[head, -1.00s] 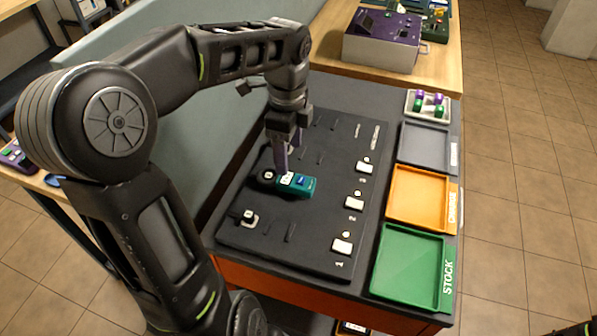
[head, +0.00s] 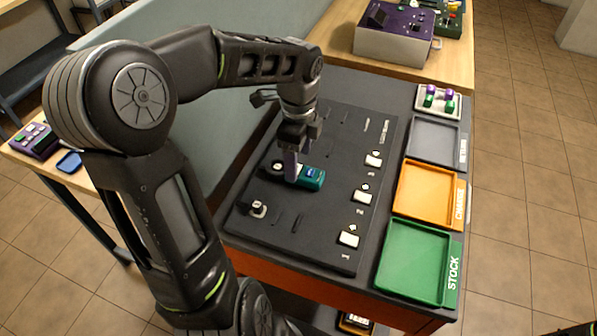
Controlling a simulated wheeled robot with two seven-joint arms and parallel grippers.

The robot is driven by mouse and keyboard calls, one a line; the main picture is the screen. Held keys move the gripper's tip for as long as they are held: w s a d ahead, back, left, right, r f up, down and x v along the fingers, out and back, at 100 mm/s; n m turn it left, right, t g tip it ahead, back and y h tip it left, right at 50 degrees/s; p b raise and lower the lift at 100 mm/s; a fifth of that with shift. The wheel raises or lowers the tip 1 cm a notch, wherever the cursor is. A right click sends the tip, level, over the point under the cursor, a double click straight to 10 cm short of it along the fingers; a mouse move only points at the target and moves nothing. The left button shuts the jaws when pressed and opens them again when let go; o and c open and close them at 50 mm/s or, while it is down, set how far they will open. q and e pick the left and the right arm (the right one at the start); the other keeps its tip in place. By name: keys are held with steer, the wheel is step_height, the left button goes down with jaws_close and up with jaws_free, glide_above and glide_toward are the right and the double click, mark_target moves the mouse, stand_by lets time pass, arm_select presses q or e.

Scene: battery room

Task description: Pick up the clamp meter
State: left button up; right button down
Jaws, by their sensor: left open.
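The clamp meter, a teal handheld device (head: 312,178) with a small blue screen and a dark round jaw end, lies on the black board. My left gripper (head: 291,179) points down at the meter, between its teal body and its round jaw end. The fingers are open and hide the middle of the meter. I cannot tell whether they touch it. My right gripper is not in view; only a dark piece of equipment shows at the bottom right corner.
The black board (head: 330,232) has slots and white numbered tags. Green (head: 413,262), orange (head: 425,192) and grey (head: 434,142) trays stand to its right. A white holder (head: 438,101) with green and purple pieces sits beyond. A purple-topped box (head: 391,42) stands on the wooden bench behind.

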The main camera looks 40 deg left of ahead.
arm_select(q)
steer(key=shift+f, duration=1.6)
jaws_close()
